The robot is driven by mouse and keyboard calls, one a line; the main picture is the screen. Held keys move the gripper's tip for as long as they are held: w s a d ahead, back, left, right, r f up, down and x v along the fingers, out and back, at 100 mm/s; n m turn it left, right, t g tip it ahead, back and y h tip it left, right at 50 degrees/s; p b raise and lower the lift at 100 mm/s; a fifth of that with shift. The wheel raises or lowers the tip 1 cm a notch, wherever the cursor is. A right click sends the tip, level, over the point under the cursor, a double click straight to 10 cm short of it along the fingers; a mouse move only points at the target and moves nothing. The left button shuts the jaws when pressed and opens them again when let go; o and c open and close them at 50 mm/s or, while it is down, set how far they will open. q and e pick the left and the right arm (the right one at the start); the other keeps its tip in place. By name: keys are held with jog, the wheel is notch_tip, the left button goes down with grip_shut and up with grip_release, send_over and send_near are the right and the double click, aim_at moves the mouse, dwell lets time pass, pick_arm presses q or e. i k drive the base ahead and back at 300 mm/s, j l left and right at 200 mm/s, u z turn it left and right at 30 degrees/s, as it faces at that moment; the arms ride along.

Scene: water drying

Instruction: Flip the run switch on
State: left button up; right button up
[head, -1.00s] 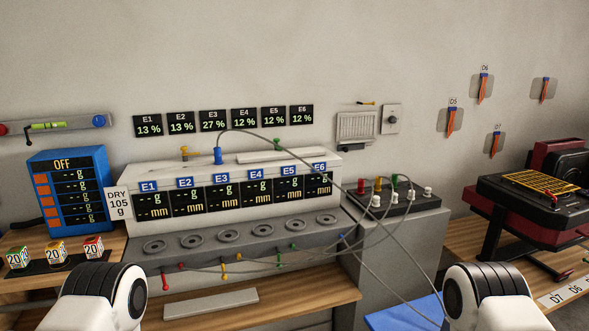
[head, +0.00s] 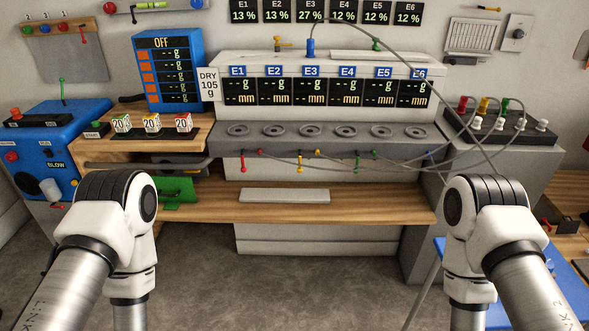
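No label reading "run" is legible, so I cannot tell which control is the run switch. A blue display box (head: 168,70) on the left of the bench reads OFF, with orange keys beside blank gram readouts. A wall plate with a round knob (head: 516,33) is at the upper right. My two arms come in at lower left and lower right; both grippers are below the picture.
Grey cables loop across to a terminal box (head: 490,125) at right. Dice-like cubes (head: 152,123) sit on a black strip. The floor before the wooden bench (head: 380,205) is clear.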

aim_at(49, 153)
jog(key=u, duration=1.4)
jog(key=i, duration=0.65)
jog(key=i+l+u, duration=0.1)
jog(key=i, duration=0.55)
